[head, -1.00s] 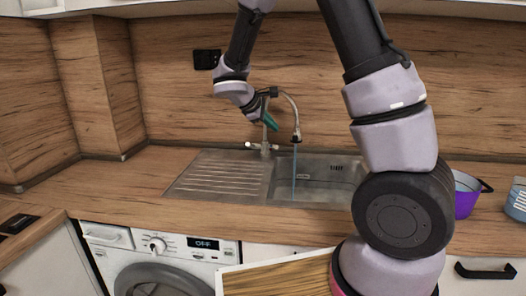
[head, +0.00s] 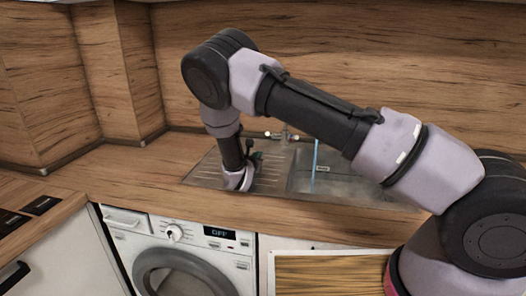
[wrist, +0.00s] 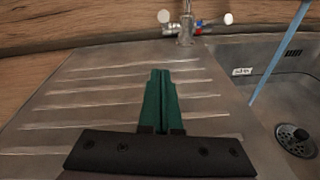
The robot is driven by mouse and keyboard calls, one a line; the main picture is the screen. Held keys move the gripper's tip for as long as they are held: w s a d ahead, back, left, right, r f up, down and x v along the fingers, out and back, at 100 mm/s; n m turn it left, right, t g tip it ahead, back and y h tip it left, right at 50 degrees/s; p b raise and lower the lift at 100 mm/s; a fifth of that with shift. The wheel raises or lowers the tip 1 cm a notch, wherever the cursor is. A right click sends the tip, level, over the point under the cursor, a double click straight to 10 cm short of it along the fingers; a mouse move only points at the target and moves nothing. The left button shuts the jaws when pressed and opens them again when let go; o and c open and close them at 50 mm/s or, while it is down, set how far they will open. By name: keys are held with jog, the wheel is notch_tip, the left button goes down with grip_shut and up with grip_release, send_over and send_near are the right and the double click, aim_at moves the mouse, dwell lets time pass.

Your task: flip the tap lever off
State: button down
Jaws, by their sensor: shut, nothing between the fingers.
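The tap (head: 285,135) stands behind the sink, its upper part hidden behind my arm in the head view. In the wrist view the tap base (wrist: 185,30) shows at the top, with a pale round handle end on each side, left (wrist: 164,16) and right (wrist: 228,18). A blue water stream (wrist: 280,52) runs down into the basin; it also shows in the head view (head: 314,158). My gripper (wrist: 160,74) has green fingers, shut and empty, over the ribbed drainboard (wrist: 85,98). It points toward the tap base and is apart from it.
The sink basin (head: 345,185) with its drain (wrist: 297,138) lies right of the drainboard. A wooden splashback (head: 400,60) rises behind. A washing machine (head: 180,255) is under the counter. The counter left of the sink (head: 130,175) is clear.

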jog(key=x, duration=0.7)
jog(key=shift+w+d+f, duration=0.1)
jog(key=shift+w, duration=0.15)
jog(key=r, duration=0.1)
jog(key=w+r, duration=0.1)
jog(key=shift+w+d+r, duration=0.3)
jog(key=shift+d+r, duration=0.05)
jog(key=shift+r, duration=0.05)
jog(key=shift+w+d+r, duration=0.15)
jog(key=shift+r, duration=0.3)
jog(key=shift+w+r+g, duration=0.1)
jog(key=shift+r+g, duration=0.3)
